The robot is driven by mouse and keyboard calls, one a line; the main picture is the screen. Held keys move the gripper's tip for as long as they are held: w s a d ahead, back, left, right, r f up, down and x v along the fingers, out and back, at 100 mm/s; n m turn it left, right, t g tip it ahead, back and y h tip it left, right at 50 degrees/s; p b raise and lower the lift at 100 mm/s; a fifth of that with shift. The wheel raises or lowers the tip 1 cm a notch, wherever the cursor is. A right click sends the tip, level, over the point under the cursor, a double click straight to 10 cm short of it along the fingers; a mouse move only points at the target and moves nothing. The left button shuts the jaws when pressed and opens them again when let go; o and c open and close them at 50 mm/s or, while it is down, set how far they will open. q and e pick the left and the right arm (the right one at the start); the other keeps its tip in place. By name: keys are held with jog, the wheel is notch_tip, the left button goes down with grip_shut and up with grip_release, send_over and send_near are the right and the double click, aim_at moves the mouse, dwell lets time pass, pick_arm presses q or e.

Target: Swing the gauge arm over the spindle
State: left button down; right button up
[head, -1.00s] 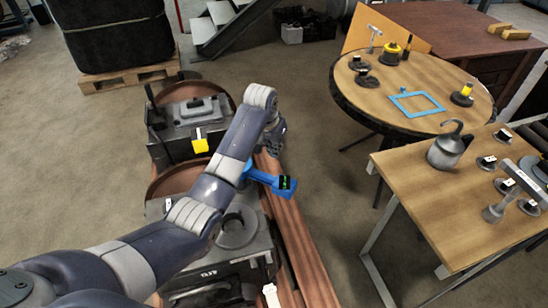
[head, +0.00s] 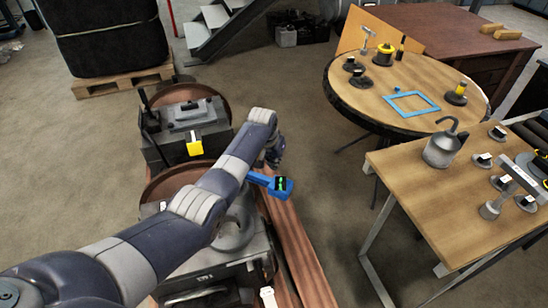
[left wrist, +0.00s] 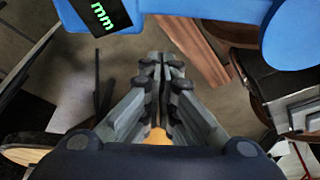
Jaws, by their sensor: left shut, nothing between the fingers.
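The blue gauge arm (head: 262,179) reaches out to the right from behind my left arm, over the edge of the nearer machine. Its end block carries a dark display (head: 281,184) with green marks. In the left wrist view the blue arm (left wrist: 210,8) crosses the top, with the display (left wrist: 108,14) reading "mm". My left gripper (head: 273,160) is just behind the gauge arm in the head view. Its fingers (left wrist: 163,62) are shut and empty, apart from the blue arm. A grey round part (head: 236,232) sits on the nearer machine, partly covered by my arm; I cannot tell whether it is the spindle.
A second machine (head: 182,148) with a yellow tag (head: 194,142) stands behind. Reddish-brown beams (head: 305,255) run along the right of the machines. A round table (head: 365,103) and a wooden bench (head: 425,205) hold parts and tools. Floor between machines and tables is clear.

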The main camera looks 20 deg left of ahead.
aim_at(263, 181)
pick_arm(q)
jog(key=shift+s+a+r+p, duration=0.1)
jog(key=shift+s+a+p, duration=0.1)
jog(key=shift+s+p, duration=0.55)
jog(key=shift+s+a+r+p, duration=0.15)
jog(key=shift+s+p, duration=0.15)
jog(key=shift+s, duration=0.8)
pick_arm(e)
jog(key=shift+s+r, duration=0.2)
jog(key=shift+r, duration=0.5)
jog(key=shift+s+r, duration=0.2)
jog(key=shift+r, duration=0.45)
pick_arm(q)
jog(key=shift+f, duration=0.1)
pick_arm(e)
jog(key=shift+r, duration=0.15)
